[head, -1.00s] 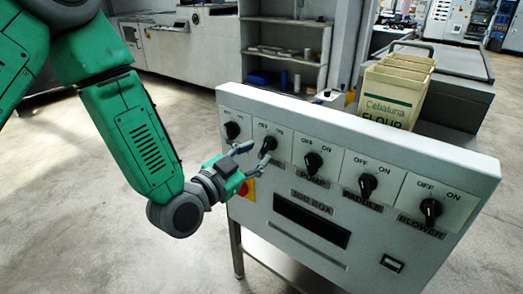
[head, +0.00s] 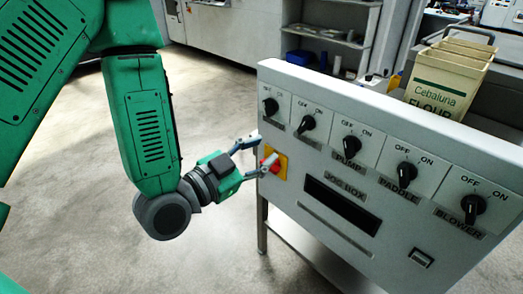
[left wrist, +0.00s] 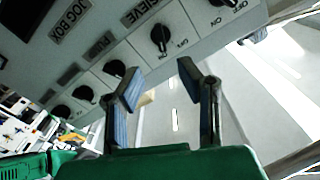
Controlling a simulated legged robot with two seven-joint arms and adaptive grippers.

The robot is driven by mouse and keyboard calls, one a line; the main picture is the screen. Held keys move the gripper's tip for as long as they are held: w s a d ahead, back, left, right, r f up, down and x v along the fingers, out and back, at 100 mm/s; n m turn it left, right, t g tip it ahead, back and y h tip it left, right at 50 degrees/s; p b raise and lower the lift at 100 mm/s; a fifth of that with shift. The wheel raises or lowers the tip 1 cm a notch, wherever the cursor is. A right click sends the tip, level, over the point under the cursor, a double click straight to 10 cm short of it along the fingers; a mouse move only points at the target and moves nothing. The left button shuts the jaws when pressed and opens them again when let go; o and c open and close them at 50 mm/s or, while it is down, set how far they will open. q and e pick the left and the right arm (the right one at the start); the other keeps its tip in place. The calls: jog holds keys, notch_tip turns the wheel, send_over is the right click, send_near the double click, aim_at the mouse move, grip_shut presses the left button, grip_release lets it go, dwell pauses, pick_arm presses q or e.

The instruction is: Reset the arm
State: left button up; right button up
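My left gripper (head: 257,154) is open and empty in the head view, at the left edge of the white control panel (head: 350,215). One fingertip overlaps the red and yellow switch (head: 278,170) in the picture; I cannot tell whether they touch. In the left wrist view the two fingers of the gripper (left wrist: 160,88) stand apart with nothing between them. The panel also shows there, turned over, with black knobs (left wrist: 160,38) beyond the fingertips. My right gripper is in neither view.
A row of several black knobs (head: 351,146) runs along the panel, with PUMP, PADDLE and BLOWER labels. A flour bag (head: 447,85) stands behind the panel. Grey shelving (head: 326,50) stands further back. The floor (head: 120,230) left of the panel is clear.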

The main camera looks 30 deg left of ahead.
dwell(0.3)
pick_arm(q)
jog(key=s+a+f+n+g+y, duration=0.25)
jog(key=s+f+g, duration=0.4)
jog(key=f, duration=0.65)
jog(key=s+a+f+n+g+y, duration=0.1)
jog(key=s+f+n+g+y, duration=0.15)
jog(key=s+f+g, duration=0.7)
jog(key=s+a+f+n+y, duration=0.1)
jog(key=s+a+f+n, duration=0.2)
jog(key=s+f, duration=0.5)
jog(key=shift+s+a+f, duration=0.25)
jog(key=shift+a, duration=0.05)
jog(key=shift+w, duration=0.15)
